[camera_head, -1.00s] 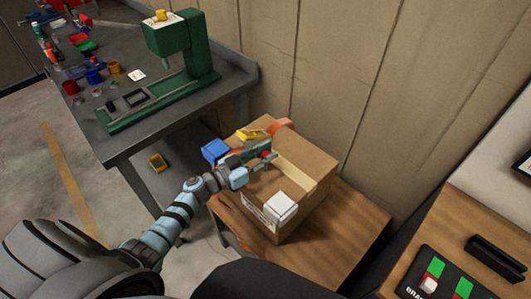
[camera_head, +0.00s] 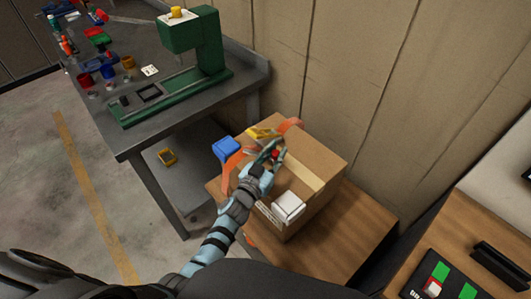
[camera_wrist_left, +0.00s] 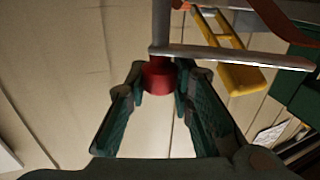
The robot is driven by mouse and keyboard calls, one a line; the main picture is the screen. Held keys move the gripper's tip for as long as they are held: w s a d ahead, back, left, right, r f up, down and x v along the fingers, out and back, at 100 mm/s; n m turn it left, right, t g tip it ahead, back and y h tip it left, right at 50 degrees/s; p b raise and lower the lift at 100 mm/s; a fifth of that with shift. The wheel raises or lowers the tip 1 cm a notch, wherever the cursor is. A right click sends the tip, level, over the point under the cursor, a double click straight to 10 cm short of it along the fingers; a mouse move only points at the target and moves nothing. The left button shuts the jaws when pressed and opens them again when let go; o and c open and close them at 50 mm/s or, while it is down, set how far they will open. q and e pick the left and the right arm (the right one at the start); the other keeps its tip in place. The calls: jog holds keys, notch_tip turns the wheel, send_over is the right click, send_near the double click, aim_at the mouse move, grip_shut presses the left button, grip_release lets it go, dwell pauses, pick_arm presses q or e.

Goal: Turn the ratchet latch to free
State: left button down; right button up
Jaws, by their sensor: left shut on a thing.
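My left gripper (camera_head: 273,153) is over the top of a cardboard box (camera_head: 318,158). Its fingers are shut on a red knob (camera_wrist_left: 159,76), which sits on a grey metal bar (camera_wrist_left: 235,54) in the left wrist view. The bar appears to be the lever of the ratchet latch. A yellow ratchet part (camera_head: 262,132) lies on the box just behind the gripper, and it also shows in the left wrist view (camera_wrist_left: 230,60). An orange strap (camera_head: 292,123) runs over the box. The gripper hides part of the latch. My right gripper is not in view.
A blue block (camera_head: 226,147) is at the box's left side, and a small white box (camera_head: 288,206) sits on its near edge. The box stands on a wooden table (camera_head: 350,232) against the wall. A workbench with a green press (camera_head: 205,58) stands at the back left.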

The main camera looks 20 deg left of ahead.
pick_arm(q)
jog(key=shift+f+n+y, duration=0.1)
jog(key=shift+n+y, duration=0.2)
jog(key=shift+y, duration=0.1)
jog(key=c, duration=1.4)
grip_release()
jog(key=shift+s, duration=0.1)
jog(key=s+a, duration=0.2)
jog(key=s, duration=0.9)
jog(key=shift+s, duration=0.3)
